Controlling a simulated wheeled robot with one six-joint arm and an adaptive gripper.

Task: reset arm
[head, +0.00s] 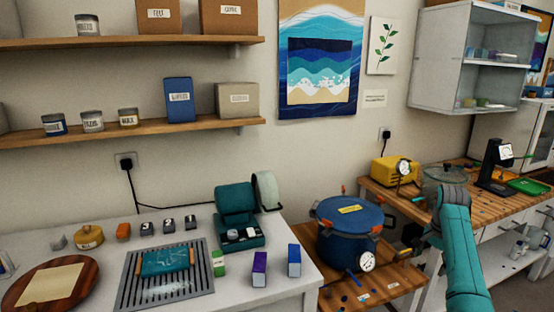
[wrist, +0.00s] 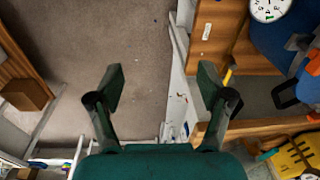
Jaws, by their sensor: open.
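My gripper (wrist: 162,88) is open and empty in the wrist view. Its two dark green fingers stand apart, with floor and the edge of white furniture showing beyond them. In the head view my teal arm rises at the lower right, in front of the wooden-topped bench; the gripper itself cannot be made out there. No object touches the fingers.
A blue pressure pot (head: 350,232) stands on a low wooden stand right of the white table (head: 290,282). A yellow box (head: 393,172) sits on the bench. Grey floor (wrist: 90,40) is clear.

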